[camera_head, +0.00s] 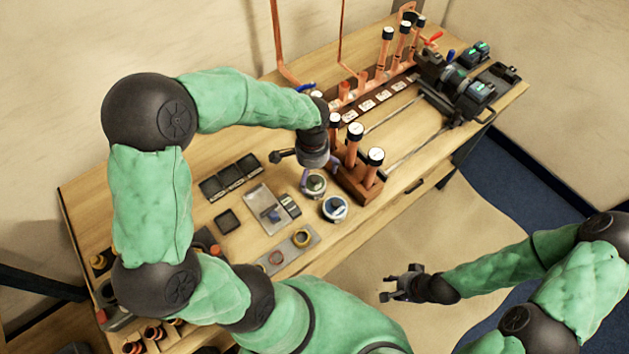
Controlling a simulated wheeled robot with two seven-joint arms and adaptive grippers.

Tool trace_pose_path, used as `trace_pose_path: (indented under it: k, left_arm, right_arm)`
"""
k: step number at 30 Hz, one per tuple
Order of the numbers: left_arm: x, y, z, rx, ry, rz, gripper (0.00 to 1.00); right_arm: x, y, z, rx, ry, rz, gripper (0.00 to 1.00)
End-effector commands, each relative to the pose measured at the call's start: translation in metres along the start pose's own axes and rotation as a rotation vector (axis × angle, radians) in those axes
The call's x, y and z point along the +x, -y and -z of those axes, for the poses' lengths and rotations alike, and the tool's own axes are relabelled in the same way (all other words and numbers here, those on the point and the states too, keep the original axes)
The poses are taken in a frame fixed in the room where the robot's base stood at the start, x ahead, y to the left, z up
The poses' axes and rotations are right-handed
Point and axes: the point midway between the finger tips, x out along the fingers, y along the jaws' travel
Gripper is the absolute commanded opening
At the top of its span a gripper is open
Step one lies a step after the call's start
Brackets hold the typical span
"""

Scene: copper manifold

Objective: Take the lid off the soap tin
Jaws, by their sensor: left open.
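Two small round tins stand on the workbench near its front edge. One tin (315,185) has a greenish middle, and the other (335,209) has a pale rim and a dark blue middle. I cannot tell for sure which is the soap tin, or whether either has its lid on. My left gripper (306,172) points down just above and behind the greenish tin, open. Its fingers are partly hidden by its wrist, and I cannot see whether they touch the tin. My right gripper (388,290) is out over the floor in front of the bench, open and empty.
A wooden block with copper posts and gauges (358,181) stands just right of the tins. A light tray (264,207) and dark square pads (229,177) lie to the left. Copper pipes (280,50) and a clamp machine (450,80) are farther back.

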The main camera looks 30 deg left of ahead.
Motion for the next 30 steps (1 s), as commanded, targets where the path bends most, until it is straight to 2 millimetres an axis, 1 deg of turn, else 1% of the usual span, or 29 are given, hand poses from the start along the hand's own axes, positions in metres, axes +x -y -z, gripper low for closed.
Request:
trace_pose_path:
  k: [5, 12, 14, 16, 21, 22, 23, 24, 27, 30]
  left_arm:
    - [0.011, 0.0, 0.0, -0.001, 0.003, -0.001, 1.0]
    - [0.044, 0.002, 0.002, 0.0, 0.002, -0.001, 1.0]
    - [0.05, 0.002, 0.002, -0.001, 0.002, -0.002, 1.0]
    - [0.053, 0.002, 0.002, 0.0, 0.001, -0.001, 1.0]
    - [0.052, 0.002, 0.002, 0.0, 0.0, 0.0, 1.0]
    - [0.052, 0.002, 0.002, 0.0, 0.0, 0.0, 0.97]
    - [0.052, 0.002, 0.002, 0.0, 0.0, 0.0, 0.89]
    - [0.052, 0.002, 0.002, 0.0, 0.0, 0.0, 0.77]
    - [0.052, 0.002, 0.002, 0.0, 0.0, -0.001, 0.52]
    - [0.052, 0.002, 0.002, 0.0, 0.001, -0.001, 0.51]
  right_arm:
    - [0.002, -0.001, 0.0, 0.0, 0.0, 0.0, 0.4]
    - [0.009, -0.003, 0.0, 0.0, 0.0, 0.0, 0.4]
    - [0.01, -0.004, 0.001, 0.0, 0.0, 0.0, 0.4]
    - [0.01, -0.004, 0.001, 0.0, 0.0, 0.0, 0.4]
    - [0.01, -0.003, 0.0, 0.0, 0.0, 0.0, 0.4]
    - [0.01, -0.003, 0.0, 0.0, 0.0, 0.0, 0.4]
    - [0.01, -0.003, 0.001, 0.0, 0.0, 0.0, 0.4]
    - [0.01, -0.003, 0.001, 0.0, 0.0, 0.0, 0.4]
    - [0.01, -0.003, 0.0, 0.0, 0.0, 0.0, 0.4]
    - [0.01, -0.003, 0.0, 0.0, 0.0, 0.0, 0.4]
